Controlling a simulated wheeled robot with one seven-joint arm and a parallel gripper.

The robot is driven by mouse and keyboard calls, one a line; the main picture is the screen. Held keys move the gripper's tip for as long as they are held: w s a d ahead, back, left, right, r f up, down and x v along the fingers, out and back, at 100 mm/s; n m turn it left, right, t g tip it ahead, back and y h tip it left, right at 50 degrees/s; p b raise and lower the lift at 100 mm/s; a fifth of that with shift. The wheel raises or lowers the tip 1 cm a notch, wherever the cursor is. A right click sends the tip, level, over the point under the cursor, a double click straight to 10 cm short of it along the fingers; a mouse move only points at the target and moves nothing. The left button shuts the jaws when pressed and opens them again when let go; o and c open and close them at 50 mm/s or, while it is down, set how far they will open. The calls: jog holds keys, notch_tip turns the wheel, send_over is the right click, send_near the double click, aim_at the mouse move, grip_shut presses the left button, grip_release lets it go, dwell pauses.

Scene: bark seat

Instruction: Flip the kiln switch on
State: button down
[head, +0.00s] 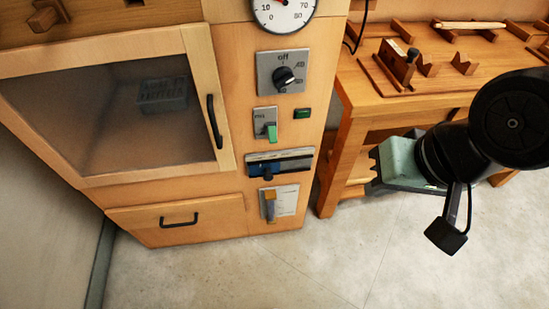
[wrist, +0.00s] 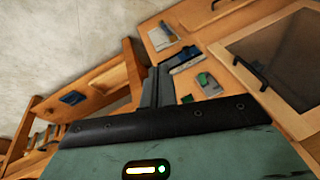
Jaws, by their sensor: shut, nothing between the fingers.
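The kiln (head: 175,195) is a pale wooden cabinet with a dark glass door and a control column on its right. A green switch lever (head: 271,131) sits on a grey plate with small unreadable lettering; the lever points down. It also shows in the wrist view (wrist: 209,84), right of my fingers. A small green indicator (head: 302,113) is beside the plate. My gripper (head: 374,168) is right of the column, in front of the workbench, apart from the switch. Its fingers are together and empty in the wrist view (wrist: 158,85).
Above the switch are a black knob (head: 284,76) marked "off" and a round gauge (head: 284,12). A wooden workbench (head: 345,110) stands right of the kiln. The floor (head: 330,260) in front is clear.

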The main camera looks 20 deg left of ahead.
jog(key=w+a+f+m+t+y+b, duration=0.1)
jog(key=w+a+f+m+y+b, duration=0.2)
jog(key=a+f+m+y+b, duration=0.6)
jog(key=m+t+h+b, duration=0.3)
jog(key=m+t+b, duration=1.15)
jog(key=m, duration=1.05)
send_near(272, 134)
notch_tip(272, 134, down, 7)
jog(key=shift+d, duration=0.4)
jog(key=shift+a, duration=0.1)
jog(key=b+x, duration=0.2)
jog(key=x, duration=0.8)
jog(key=shift+g+y, duration=0.25)
jog(key=shift+y, duration=0.05)
jog(key=shift+s+d+r, duration=0.15)
jog(key=shift+s+r, duration=0.15)
jog(key=shift+r, duration=0.3)
jog(key=shift+s+d+r, duration=0.15)
jog(key=shift+s+r, duration=0.2)
jog(key=shift+r, duration=0.25)
jog(key=shift+s+d+r, duration=0.15)
jog(key=shift+s+r, duration=0.15)
jog(key=shift+r, duration=0.3)
